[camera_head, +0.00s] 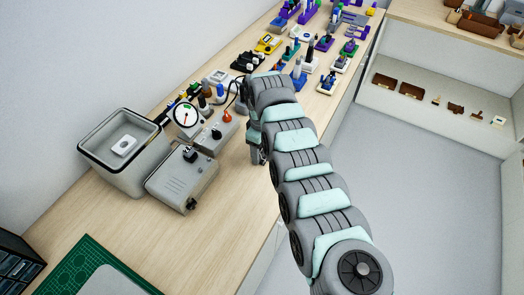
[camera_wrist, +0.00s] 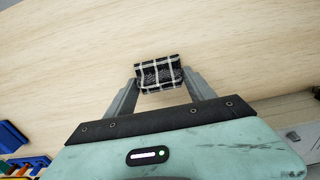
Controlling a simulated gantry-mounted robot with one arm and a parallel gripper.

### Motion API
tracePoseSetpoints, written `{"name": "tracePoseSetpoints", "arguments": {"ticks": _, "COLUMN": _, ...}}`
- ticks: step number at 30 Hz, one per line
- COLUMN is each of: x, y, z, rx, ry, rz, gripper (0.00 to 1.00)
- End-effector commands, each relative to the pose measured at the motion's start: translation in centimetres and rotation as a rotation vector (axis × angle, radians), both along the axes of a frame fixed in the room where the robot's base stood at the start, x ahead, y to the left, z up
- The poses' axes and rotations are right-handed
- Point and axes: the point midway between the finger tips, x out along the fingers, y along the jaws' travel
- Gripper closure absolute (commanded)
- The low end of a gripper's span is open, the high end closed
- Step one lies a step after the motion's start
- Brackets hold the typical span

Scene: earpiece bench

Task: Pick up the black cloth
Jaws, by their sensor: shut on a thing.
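The black cloth (camera_wrist: 158,69) has a pale check pattern and looks folded or bunched into a small bundle. It is at the middle of the wrist view, between the two grey fingers of my gripper (camera_wrist: 161,82). The fingers press on its left and right sides, so my gripper is shut on it. Bare wood shows behind the cloth; I cannot tell whether it touches the bench. In the head view my gripper (camera_head: 257,152) points down at the bench's front edge, partly behind my arm, and the cloth is hidden.
Left of my gripper on the bench stand a grey box with a black knob (camera_head: 183,178), a box with a red knob (camera_head: 213,132), a round dial (camera_head: 186,115) and a grey bin (camera_head: 100,170). Several small coloured fixtures crowd the far end. The near bench (camera_head: 190,240) is largely clear.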

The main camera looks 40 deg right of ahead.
Motion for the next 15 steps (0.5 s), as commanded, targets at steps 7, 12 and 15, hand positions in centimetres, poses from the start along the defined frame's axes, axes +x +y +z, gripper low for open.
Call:
{"name": "tracePoseSetpoints", "arguments": {"ticks": 7, "x": 0.1, "y": -0.1, "z": 1.9, "rx": -0.002, "ry": -0.004, "rz": 0.0, "gripper": 0.82}}
{"name": "tracePoseSetpoints", "arguments": {"ticks": 12, "x": 0.2, "y": -0.2, "z": 6.0, "rx": -0.008, "ry": -0.01, "rz": -0.001, "gripper": 0.82}}
{"name": "tracePoseSetpoints", "arguments": {"ticks": 15, "x": 0.2, "y": -0.1, "z": 8.6, "rx": -0.006, "ry": -0.007, "rz": 0.001, "gripper": 0.82}}
